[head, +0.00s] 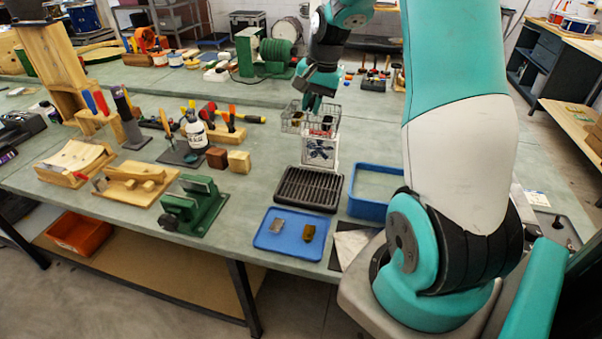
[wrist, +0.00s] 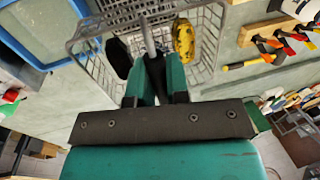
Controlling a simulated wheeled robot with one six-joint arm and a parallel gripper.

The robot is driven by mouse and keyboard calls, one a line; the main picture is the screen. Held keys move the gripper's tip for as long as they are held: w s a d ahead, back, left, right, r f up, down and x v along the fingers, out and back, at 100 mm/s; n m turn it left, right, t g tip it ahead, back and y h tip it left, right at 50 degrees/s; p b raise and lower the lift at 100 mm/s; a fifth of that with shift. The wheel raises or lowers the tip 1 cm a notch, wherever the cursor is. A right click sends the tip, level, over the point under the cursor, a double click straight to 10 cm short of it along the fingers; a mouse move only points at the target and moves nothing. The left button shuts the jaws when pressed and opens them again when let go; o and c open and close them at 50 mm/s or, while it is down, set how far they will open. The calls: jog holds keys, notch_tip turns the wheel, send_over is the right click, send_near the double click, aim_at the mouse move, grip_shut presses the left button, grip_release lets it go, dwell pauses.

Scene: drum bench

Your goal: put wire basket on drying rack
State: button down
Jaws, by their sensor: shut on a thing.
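The wire basket (head: 292,121) is a grey wire-mesh basket, held in the air above the bench. My gripper (head: 313,106) is shut on it from above, and the grip also shows in the wrist view (wrist: 155,62). In the wrist view the basket (wrist: 210,40) holds a dark item (wrist: 118,58) and a yellow item (wrist: 184,40). The drying rack (head: 306,188) is a black slatted tray on the bench, nearer the front than the basket. Its slats look empty.
A white printed box (head: 320,153) stands just behind the rack, below the basket. A blue open bin (head: 369,207) is right of the rack, and a blue tray (head: 270,242) with two small pieces is in front. A green vise (head: 190,207) stands to the left.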

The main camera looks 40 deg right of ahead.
notch_tip(320, 180, down, 19)
jog(key=p, duration=0.3)
jog(key=shift+f, duration=0.15)
jog(key=shift+f, duration=0.1)
jog(key=c, duration=1.1)
grip_release()
